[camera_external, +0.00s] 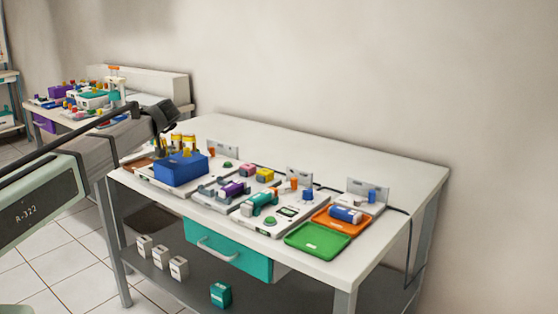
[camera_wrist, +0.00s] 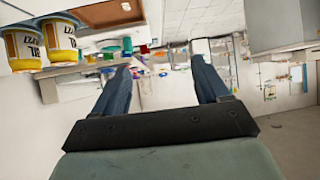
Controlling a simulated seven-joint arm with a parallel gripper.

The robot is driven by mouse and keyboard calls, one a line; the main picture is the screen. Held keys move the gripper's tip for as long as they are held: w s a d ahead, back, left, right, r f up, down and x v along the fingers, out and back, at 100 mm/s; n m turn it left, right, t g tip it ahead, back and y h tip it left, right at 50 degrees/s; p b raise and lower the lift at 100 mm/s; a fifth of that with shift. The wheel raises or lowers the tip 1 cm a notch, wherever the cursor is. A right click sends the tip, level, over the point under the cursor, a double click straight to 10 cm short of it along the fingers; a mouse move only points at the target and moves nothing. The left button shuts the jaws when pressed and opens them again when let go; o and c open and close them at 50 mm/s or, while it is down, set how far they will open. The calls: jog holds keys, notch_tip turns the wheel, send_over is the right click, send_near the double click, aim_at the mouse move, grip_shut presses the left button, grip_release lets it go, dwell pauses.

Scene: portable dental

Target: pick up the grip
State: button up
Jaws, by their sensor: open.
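My gripper (camera_wrist: 164,76) is open in the wrist view, with two dark blue fingers wide apart and nothing between them. In the external view my dark wrist is at the left end of the workbench, above and behind the blue box; the fingers are not clear there. I cannot tell which piece is the grip. Candidates on the bench are a teal piece (camera_external: 260,203) and a purple piece (camera_external: 233,188), both lying on white and grey fixtures, and a blue and white cylinder (camera_external: 346,214) in the orange tray (camera_external: 325,222).
A blue box (camera_external: 181,170) stands at the bench's left, with yellow-labelled jars (camera_external: 189,143) behind it; two jars (camera_wrist: 60,42) show large in the wrist view. A green tray (camera_external: 318,237) lies at the front right. The bench's back strip (camera_external: 300,148) is clear.

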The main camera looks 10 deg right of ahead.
jog(key=w+d+r, duration=0.2)
jog(key=d+r, duration=0.2)
jog(key=d, duration=0.2)
notch_tip(320, 180, up, 3)
jog(key=m+g+h, duration=0.7)
jog(key=m+h, duration=0.2)
jog(key=m, duration=1)
send_over(265, 171)
notch_tip(265, 171, down, 14)
jog(key=c, duration=1.1)
